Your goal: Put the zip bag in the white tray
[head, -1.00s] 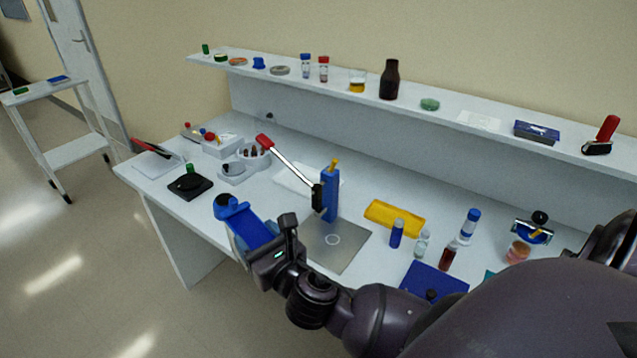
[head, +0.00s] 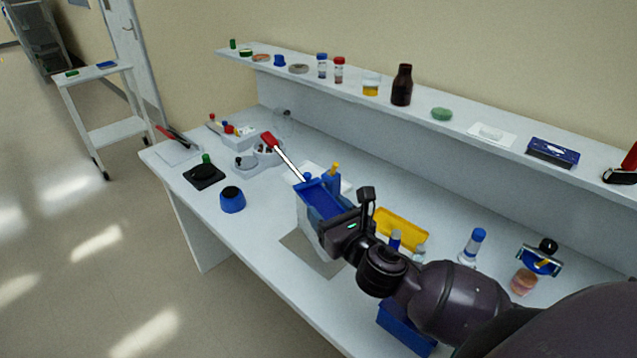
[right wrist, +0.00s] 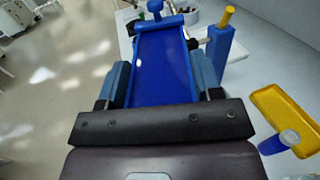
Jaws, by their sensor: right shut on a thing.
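My left gripper is not in view.
A blue upright holder (head: 332,183) with a yellow top stands close behind the bag; it also shows in the right wrist view (right wrist: 220,48). A yellow tray (head: 400,230) lies right of it. The shelf (head: 455,128) runs along the back.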

